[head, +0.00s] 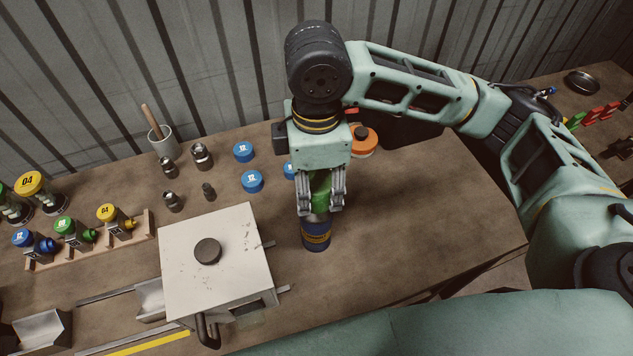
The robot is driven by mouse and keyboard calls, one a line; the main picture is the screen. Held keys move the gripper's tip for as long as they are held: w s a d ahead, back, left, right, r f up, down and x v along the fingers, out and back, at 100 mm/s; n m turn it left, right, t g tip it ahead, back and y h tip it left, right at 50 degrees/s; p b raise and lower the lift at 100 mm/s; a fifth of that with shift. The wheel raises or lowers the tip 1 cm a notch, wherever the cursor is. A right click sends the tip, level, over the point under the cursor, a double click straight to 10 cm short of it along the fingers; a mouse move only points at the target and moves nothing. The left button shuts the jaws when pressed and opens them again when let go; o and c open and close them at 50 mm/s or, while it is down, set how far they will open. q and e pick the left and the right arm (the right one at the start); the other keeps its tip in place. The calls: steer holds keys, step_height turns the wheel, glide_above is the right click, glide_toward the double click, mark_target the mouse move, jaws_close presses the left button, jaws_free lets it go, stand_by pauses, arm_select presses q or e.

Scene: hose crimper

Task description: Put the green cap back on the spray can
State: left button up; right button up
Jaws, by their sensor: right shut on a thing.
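The spray can (316,236) is dark blue with a yellowish band and stands upright on the workbench, right of the white-topped machine. The green cap (320,187) is between the fingers of my right gripper (321,206), directly above the can. My right gripper points down and is shut on the cap. The fingertips hide the joint between cap and can, so I cannot tell whether the cap is seated or just above it. My left gripper is not in view.
The white-topped machine (232,240) with a dark round knob stands left of the can. Blue round caps (252,181), metal fittings (202,156) and a cup with a brush (162,142) sit behind. An orange-topped container (364,139) is behind right. The bench right of the can is clear.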

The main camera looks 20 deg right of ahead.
steer(key=shift+f, duration=1.75)
steer(key=o, duration=1)
steer(key=shift+r, duration=0.1)
step_height(320, 180, up, 12)
steer(key=shift+f, duration=0.1)
